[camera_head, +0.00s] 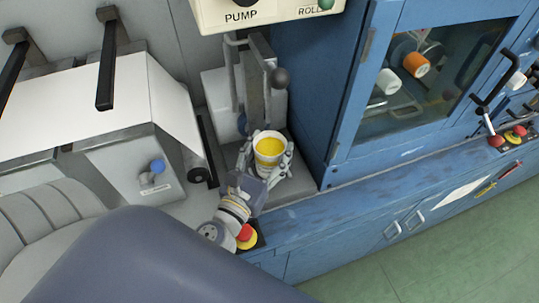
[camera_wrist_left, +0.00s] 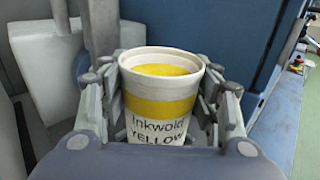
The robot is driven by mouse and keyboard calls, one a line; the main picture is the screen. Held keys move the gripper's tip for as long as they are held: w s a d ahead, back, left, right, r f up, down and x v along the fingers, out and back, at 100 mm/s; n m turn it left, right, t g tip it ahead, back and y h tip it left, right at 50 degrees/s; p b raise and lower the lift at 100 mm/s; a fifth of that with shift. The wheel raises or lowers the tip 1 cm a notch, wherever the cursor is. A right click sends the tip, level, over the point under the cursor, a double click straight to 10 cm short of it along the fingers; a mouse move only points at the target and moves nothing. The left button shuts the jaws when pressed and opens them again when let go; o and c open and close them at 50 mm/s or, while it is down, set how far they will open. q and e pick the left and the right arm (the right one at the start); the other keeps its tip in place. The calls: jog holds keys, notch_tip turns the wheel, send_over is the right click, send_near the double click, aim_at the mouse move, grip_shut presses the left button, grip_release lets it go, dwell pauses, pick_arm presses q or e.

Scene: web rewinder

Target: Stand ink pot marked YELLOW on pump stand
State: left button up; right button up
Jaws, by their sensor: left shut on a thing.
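The ink pot (camera_head: 269,149) is a white cup with a yellow band and yellow ink inside. In the left wrist view the pot (camera_wrist_left: 160,108) carries the words "Inkwold" and "YELLOW". My left gripper (camera_head: 266,165) is shut on the pot, with a finger on each side of it, and the pot is upright. The pump stand (camera_head: 217,95) is the grey unit below the PUMP sign, just behind the pot. The pot's bottom is hidden by the gripper, so I cannot tell whether it touches the surface. My right gripper is not in view.
A PUMP sign panel (camera_head: 240,14) hangs above. A lever with a dark ball knob (camera_head: 280,78) stands close behind the pot. A blue cabinet (camera_head: 310,80) rises at the right. A red and yellow button (camera_head: 246,237) sits near my left wrist. A grey-white machine (camera_head: 125,120) is at the left.

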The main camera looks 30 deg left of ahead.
pick_arm(q)
jog(key=shift+f+b, duration=0.4)
jog(key=shift+f, duration=0.65)
jog(key=shift+f, duration=0.15)
jog(key=o, duration=1.3)
jog(key=shift+o, duration=0.2)
jog(key=shift+s, duration=0.1)
